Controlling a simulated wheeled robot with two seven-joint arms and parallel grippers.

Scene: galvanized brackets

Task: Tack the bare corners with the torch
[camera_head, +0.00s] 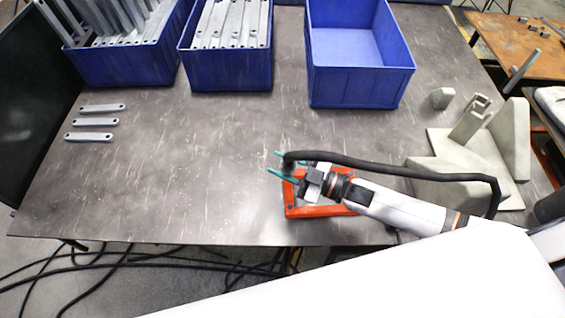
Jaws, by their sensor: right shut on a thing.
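My right arm comes in from the right, and its gripper (281,165) with teal fingertips is shut on the torch (289,158), a dark piece trailing a thick black hose. The torch is over the far left part of a red-orange fixture (297,210) near the table's front edge. My gripper and wrist cover much of the fixture. A little grey metal shows inside its frame, but I cannot make out the corners or any tacks. I cannot tell whether the torch tip touches anything. My left gripper is not in view.
Blue bins with long bars (125,65) and shorter bars (230,70) stand at the back, beside an empty blue bin (360,85). Three grey bars (95,122) lie at left. The table's middle is clear.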

